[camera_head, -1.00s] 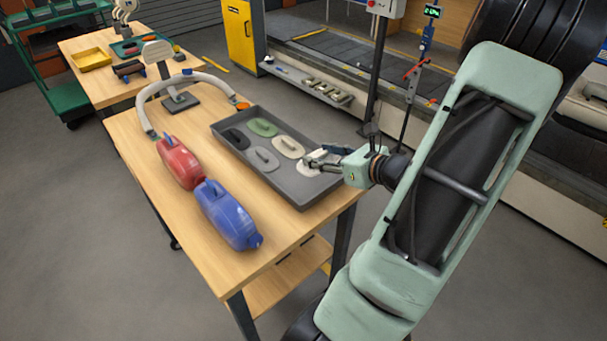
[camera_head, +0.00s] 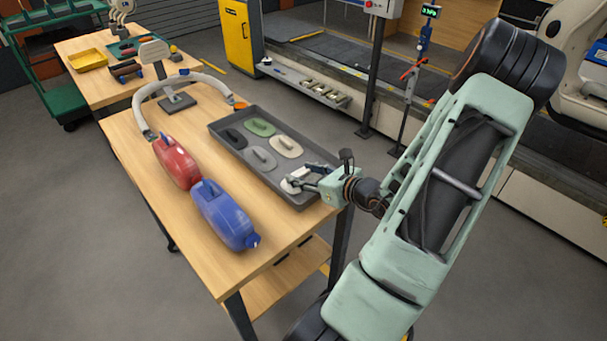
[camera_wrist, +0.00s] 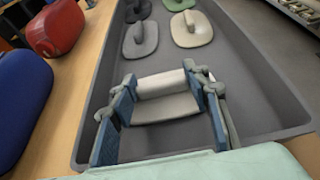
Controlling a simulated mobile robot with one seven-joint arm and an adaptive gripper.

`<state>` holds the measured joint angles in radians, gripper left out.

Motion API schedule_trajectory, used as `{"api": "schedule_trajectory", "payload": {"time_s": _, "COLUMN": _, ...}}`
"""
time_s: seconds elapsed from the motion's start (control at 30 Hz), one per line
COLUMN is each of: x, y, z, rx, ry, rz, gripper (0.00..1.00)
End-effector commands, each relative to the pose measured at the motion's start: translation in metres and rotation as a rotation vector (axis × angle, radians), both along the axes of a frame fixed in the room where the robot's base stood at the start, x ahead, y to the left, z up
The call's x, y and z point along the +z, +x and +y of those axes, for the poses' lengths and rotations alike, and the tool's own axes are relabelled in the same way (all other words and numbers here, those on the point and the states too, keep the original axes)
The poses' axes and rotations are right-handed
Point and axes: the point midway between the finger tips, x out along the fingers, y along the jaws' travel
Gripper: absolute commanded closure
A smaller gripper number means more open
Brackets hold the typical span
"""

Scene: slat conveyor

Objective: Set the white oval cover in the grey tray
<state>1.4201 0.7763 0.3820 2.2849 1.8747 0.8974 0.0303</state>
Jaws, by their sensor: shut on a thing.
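My gripper (camera_head: 304,178) is over the near end of the grey tray (camera_head: 237,163). It is shut on the handle of the white oval cover (camera_head: 289,186). In the wrist view the white cover (camera_wrist: 165,107) sits between my two blue finger pads (camera_wrist: 163,103), inside the walls of the tray (camera_wrist: 262,85). Its plate looks low, close to the tray floor; I cannot tell whether it touches. The fingers hide part of the cover.
In the tray's far part lie a black cover (camera_head: 231,138), a green cover (camera_head: 260,127), a grey cover (camera_head: 262,160) and a beige cover (camera_head: 287,146). A red jug (camera_head: 176,162) and a blue jug (camera_head: 223,214) lie left of the tray on the wooden table (camera_head: 272,232).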

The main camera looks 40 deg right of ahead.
Motion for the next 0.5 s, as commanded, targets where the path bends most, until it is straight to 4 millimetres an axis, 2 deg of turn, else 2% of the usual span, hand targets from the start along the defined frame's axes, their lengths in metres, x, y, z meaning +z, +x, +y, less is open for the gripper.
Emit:
{"api": "schedule_trajectory", "payload": {"time_s": 0.13, "x": -0.0045, "y": 0.0001, "z": 0.0001, "rx": 0.0, "ry": 0.0, "rz": 0.0, "gripper": 0.8}}
{"api": "schedule_trajectory", "payload": {"time_s": 0.17, "x": -0.0034, "y": 0.0, "z": 0.0001, "rx": 0.0, "ry": 0.0, "rz": 0.0, "gripper": 0.54}}
{"api": "schedule_trajectory", "payload": {"time_s": 0.3, "x": -0.0027, "y": 0.0, "z": 0.0, "rx": 0.0, "ry": 0.0, "rz": 0.0, "gripper": 0.39}}
{"api": "schedule_trajectory", "payload": {"time_s": 0.5, "x": -0.0027, "y": -0.0001, "z": 0.0, "rx": 0.0, "ry": 0.0, "rz": 0.0, "gripper": 0.39}}
